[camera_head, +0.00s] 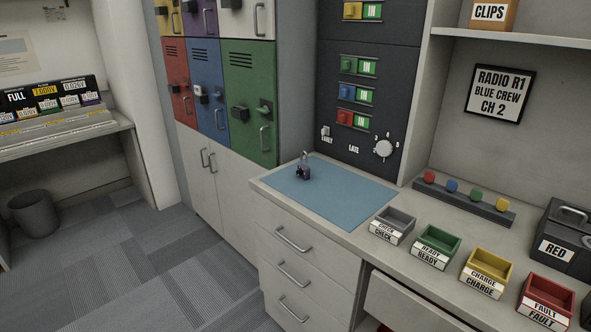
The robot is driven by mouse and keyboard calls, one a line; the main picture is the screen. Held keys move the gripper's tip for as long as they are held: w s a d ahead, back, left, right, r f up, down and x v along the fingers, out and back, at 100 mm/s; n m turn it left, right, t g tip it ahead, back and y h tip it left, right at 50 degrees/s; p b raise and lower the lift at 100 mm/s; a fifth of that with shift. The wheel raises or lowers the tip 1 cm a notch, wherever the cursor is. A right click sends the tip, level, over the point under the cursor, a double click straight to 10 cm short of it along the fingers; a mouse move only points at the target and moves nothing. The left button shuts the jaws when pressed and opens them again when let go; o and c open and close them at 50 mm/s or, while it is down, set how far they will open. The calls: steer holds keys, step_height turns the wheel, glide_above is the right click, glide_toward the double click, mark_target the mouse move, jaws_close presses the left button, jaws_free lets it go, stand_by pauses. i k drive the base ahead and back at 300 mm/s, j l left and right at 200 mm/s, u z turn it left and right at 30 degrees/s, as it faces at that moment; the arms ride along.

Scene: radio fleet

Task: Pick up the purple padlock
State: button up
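The purple padlock (303,171) is small and dark purple with a metal shackle on top. It stands on the blue mat (335,191) at the left end of the counter, near the mat's back left part. Nothing touches it except the mat. My gripper is not in view.
Grey, green, yellow and red bins (438,247) line the counter's front to the right. A rack with coloured knobs (463,199) and a black box (566,244) stand behind them. Coloured lockers (249,100) rise at the left. The grey carpet floor (150,270) is open.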

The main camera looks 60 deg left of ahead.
mark_target(305, 175)
steer(key=u, duration=2.15)
steer(key=i+z, duration=0.3)
steer(key=i, duration=0.45)
steer(key=i+z, duration=0.3)
steer(key=i, duration=0.4)
